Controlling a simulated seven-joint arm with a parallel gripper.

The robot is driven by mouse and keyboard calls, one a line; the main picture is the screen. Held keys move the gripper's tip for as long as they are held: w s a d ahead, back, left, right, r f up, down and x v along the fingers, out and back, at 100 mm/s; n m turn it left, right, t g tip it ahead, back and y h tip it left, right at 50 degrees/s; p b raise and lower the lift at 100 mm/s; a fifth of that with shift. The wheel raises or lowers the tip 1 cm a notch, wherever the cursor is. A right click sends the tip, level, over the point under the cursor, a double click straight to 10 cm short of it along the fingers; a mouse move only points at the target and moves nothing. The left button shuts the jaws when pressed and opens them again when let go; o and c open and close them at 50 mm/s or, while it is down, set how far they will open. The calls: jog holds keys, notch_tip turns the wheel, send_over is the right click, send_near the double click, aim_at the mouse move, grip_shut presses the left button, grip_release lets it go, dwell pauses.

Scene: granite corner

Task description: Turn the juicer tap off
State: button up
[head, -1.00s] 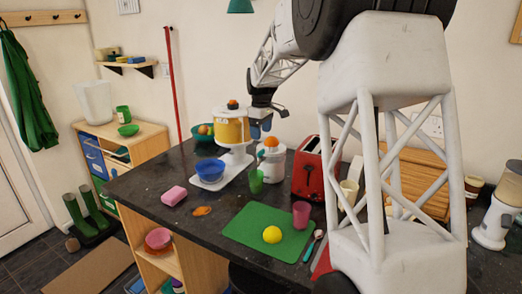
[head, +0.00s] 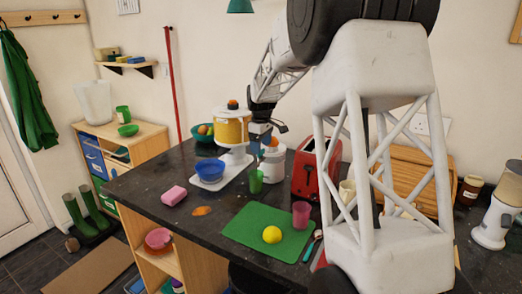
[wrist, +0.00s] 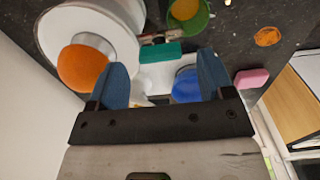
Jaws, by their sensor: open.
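The white juicer (head: 274,168) stands on the dark worktop with an orange on top, partly hidden by my gripper in the head view. In the wrist view the juicer (wrist: 110,22) is at upper left, its orange (wrist: 82,67) beside the left finger. A small pale and dark fitting with a teal-green lever-like piece (wrist: 160,52) sticks out from its side, apparently the tap. My gripper (wrist: 162,60) is open, with blue fingertips either side of that piece in the picture; I cannot tell if they touch it. A green cup (head: 256,181) holding orange liquid stands by the juicer.
A stand with an amber tank (head: 232,130) and a blue bowl (head: 210,169) is left of the juicer. A red toaster (head: 310,170) is close on the right. A green mat (head: 245,228) with a lemon and pink cup lies in front. A pink block (head: 174,196) lies left.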

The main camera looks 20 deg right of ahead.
jog(key=shift+f, duration=1.1)
jog(key=c, duration=0.9)
